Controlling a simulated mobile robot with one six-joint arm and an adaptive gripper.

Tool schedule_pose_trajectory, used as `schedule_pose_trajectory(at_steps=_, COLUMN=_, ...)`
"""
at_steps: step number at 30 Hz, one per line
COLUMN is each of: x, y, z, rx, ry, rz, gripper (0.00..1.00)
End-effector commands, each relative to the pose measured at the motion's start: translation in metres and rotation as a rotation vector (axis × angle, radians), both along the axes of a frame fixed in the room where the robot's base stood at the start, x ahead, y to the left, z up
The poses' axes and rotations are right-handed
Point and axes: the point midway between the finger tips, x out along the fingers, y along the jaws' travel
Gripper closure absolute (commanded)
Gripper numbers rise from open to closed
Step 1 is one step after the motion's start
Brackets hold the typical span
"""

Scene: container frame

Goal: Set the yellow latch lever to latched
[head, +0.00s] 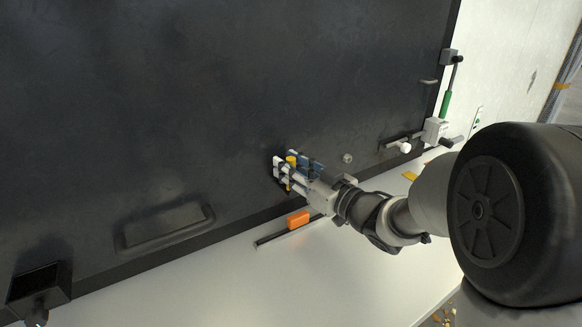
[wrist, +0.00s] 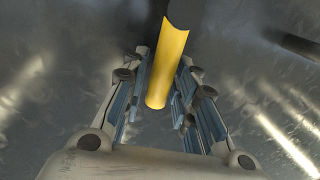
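The yellow latch lever (head: 291,161) is on the dark panel (head: 200,110), at its lower middle in the head view. In the wrist view the yellow lever (wrist: 168,65) runs down from the top edge into the space between my fingers. My gripper (head: 291,172) is at the lever, with its fingers on both sides of it. In the wrist view my gripper (wrist: 160,95) is open, and a gap shows between the lever and the right finger. The gap on the left is narrow. The lever's pivot is hidden.
An orange block (head: 298,219) sits on a dark rail on the white ledge (head: 330,265) below the panel. A recessed handle (head: 165,224) is at the panel's lower left. A green-handled lever (head: 445,103) and a white-knobbed part (head: 404,147) are at the right.

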Motion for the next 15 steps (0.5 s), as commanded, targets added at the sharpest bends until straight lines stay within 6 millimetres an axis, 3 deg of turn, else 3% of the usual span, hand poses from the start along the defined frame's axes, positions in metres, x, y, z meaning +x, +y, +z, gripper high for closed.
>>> schedule_pose_trajectory(at_steps=10, x=-0.0001, y=-0.0001, z=0.0, rx=0.0, ry=0.0, rz=0.0, gripper=0.99)
schedule_pose_trajectory(at_steps=15, x=-0.0001, y=-0.0001, z=0.0, rx=0.0, ry=0.0, rz=0.0, gripper=1.0)
